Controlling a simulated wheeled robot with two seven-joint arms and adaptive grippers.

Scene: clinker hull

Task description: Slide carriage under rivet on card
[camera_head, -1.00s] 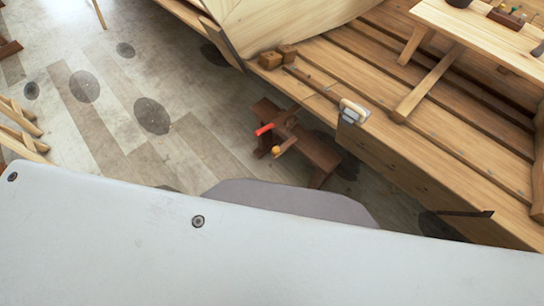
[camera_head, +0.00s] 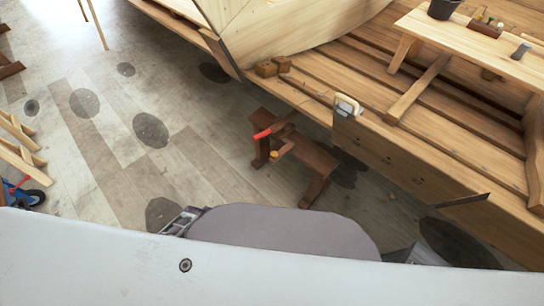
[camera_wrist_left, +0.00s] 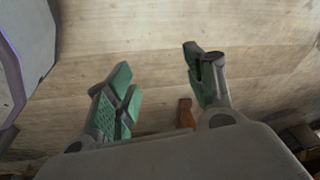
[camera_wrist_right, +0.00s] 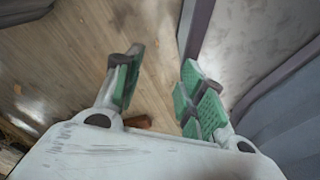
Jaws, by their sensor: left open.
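I cannot make out a carriage, a rivet or a card in any view. My left gripper (camera_wrist_left: 157,72) is open and empty in the left wrist view, with bare wooden floor beyond its green pads. My right gripper (camera_wrist_right: 163,65) is open and empty in the right wrist view, its green-padded fingers apart above the floor. Neither gripper shows clearly in the head view, where my own white and grey body covers the lower part.
A low brown bench (camera_head: 318,158) with a red-handled tool (camera_head: 262,134) stands on the floor. A workbench (camera_head: 470,45) at upper right bears a dark pot (camera_head: 443,9). Floor at left is largely clear.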

